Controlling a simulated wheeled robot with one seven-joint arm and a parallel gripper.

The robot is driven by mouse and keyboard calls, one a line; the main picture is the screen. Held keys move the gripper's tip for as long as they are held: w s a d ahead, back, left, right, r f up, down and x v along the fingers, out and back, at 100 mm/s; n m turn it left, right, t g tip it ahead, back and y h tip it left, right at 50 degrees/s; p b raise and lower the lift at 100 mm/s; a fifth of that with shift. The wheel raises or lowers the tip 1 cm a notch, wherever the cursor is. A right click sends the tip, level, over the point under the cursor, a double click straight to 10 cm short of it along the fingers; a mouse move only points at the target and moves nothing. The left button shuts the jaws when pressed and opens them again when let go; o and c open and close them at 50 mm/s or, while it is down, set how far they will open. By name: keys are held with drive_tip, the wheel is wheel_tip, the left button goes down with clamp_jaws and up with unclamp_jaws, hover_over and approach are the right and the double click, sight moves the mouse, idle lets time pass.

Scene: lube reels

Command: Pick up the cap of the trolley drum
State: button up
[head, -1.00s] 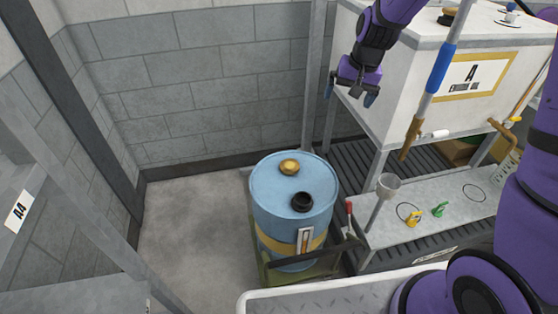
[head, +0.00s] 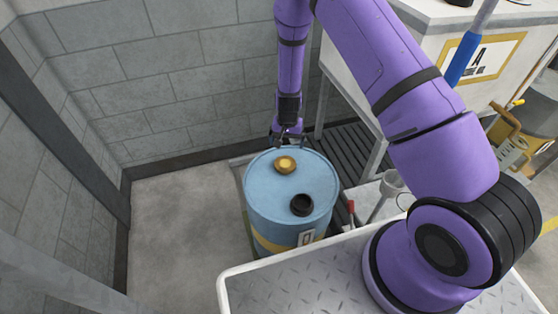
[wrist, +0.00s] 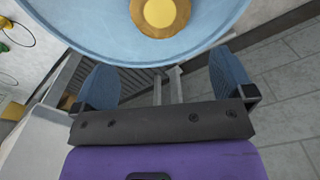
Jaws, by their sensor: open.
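The blue trolley drum (head: 262,212) stands upright with a round gold cap (head: 285,165) on its top, toward the far side. A black ring-shaped fitting (head: 302,204) sits on the near side of the top. In the wrist view the gold cap (wrist: 160,14) shows at the top edge, partly cut off, on the blue drum top (wrist: 100,40). My gripper (head: 288,140) is at the far rim of the drum, just beyond the cap. In the wrist view its two blue fingers (wrist: 165,75) are spread wide with nothing between them.
A grey block wall (head: 190,90) stands behind the drum. The white tank marked A (head: 480,60) and its drip tray grating (head: 350,130) are to the right. The floor left of the drum is clear.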

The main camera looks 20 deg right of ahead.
sight(285, 162)
drive_tip(key=shift+a+f, duration=0.15)
drive_tip(key=shift+f, duration=5.45)
drive_tip(key=shift+c, duration=0.5)
drive_tip(key=c, duration=0.6)
